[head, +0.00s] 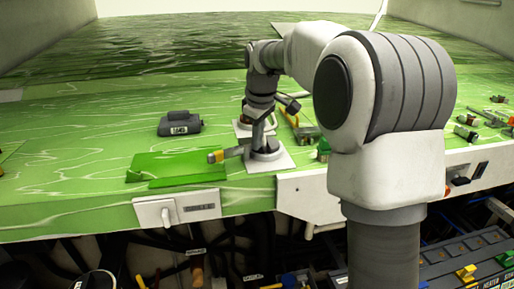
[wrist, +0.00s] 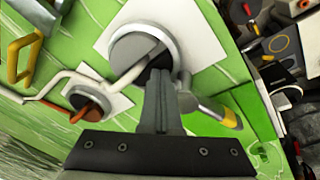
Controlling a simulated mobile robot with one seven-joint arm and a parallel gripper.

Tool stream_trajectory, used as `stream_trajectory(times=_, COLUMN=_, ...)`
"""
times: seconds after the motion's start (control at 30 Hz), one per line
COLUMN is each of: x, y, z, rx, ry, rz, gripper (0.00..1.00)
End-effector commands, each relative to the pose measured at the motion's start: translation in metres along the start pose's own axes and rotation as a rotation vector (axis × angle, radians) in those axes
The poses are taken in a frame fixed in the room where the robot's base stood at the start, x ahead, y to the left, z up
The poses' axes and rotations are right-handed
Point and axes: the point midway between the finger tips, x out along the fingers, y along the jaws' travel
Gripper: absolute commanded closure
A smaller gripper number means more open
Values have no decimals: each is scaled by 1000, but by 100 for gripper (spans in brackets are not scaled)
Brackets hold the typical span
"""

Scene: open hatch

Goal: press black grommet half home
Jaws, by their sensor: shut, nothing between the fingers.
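My gripper (wrist: 160,72) is shut and empty, its fingertips close together over a round grey fitting (wrist: 127,48) on a white plate. In the head view, my gripper (head: 261,143) points down at the same fitting near the front edge of the green deck. A dark patch (wrist: 148,76) shows in the fitting beside the fingertips. It may be the black grommet, but the fingers hide much of it, and I cannot tell how deep it sits or whether they touch it.
A yellow-tipped grey tool (head: 226,154) lies left of the fitting; it also shows in the wrist view (wrist: 220,112). A smaller grey fitting (wrist: 84,94) with a bent white rod stands nearby. A dark labelled case (head: 180,124) sits behind. The open hatch with cables lies below the front edge.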

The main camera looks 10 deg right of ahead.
Motion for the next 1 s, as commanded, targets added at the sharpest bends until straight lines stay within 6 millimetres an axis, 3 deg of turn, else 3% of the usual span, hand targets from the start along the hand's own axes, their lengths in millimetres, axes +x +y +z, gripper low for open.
stream_trajectory(times=0.23, x=-6, y=1, z=-1, rx=0, ry=-2, rz=-1, gripper=100)
stream_trajectory(times=1.0, x=-68, y=12, z=-12, rx=0, ry=0, rz=0, gripper=100)
